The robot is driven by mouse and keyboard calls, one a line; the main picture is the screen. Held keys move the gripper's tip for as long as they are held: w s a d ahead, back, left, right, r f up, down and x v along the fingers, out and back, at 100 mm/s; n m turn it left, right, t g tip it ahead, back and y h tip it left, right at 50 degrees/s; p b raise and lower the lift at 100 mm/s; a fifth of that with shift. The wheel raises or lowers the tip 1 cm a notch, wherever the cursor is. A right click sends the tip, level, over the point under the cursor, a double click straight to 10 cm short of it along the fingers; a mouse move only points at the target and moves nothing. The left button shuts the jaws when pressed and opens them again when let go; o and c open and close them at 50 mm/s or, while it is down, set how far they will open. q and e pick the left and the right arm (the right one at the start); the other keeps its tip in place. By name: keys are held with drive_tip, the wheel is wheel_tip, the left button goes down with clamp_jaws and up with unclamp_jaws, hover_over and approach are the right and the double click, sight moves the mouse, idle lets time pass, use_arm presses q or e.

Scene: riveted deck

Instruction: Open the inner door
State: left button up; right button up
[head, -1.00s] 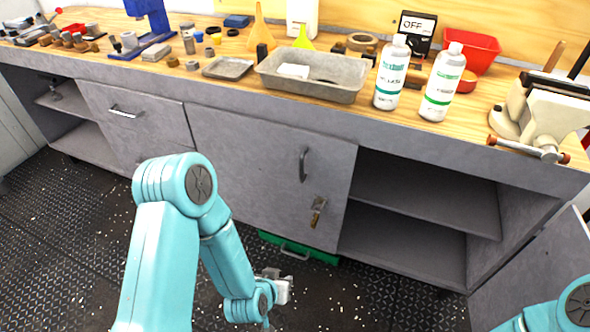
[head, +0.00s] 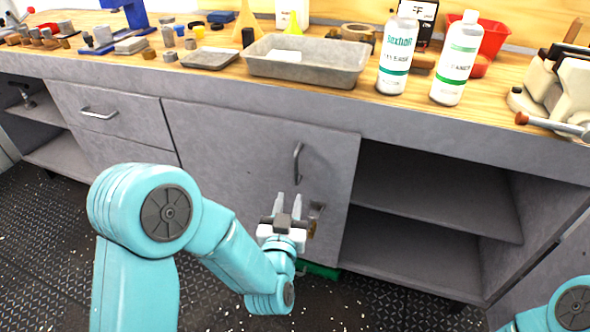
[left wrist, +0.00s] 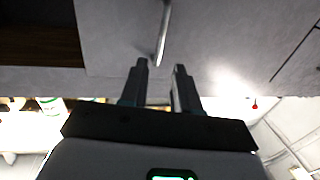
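The grey inner door (head: 235,150) under the workbench is closed, with a curved metal handle (head: 298,162) standing upright near its right edge. A latch (head: 316,212) sits below the handle, partly hidden behind my gripper. My left gripper (head: 289,198) is in front of the door just below the handle, its two fingers apart and empty. In the left wrist view the handle (left wrist: 164,35) shows ahead of the fingers, close to the line between them; I cannot tell whether they touch it. My right gripper is out of view; only part of that arm shows at bottom right.
Open shelves (head: 430,200) lie right of the door, and a swung-out grey door (head: 560,255) stands at far right. A green case (head: 320,271) lies on the floor below. Bottles and a grey tray (head: 300,68) stand on the bench top.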

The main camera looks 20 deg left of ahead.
sight(296, 170)
use_arm(q)
drive_tip(key=w, duration=0.4)
drive_tip(key=w+a+b, duration=0.1)
drive_tip(key=w, duration=0.3)
drive_tip(key=w+a, duration=0.1)
drive_tip(key=w, duration=0.3)
clamp_jaws()
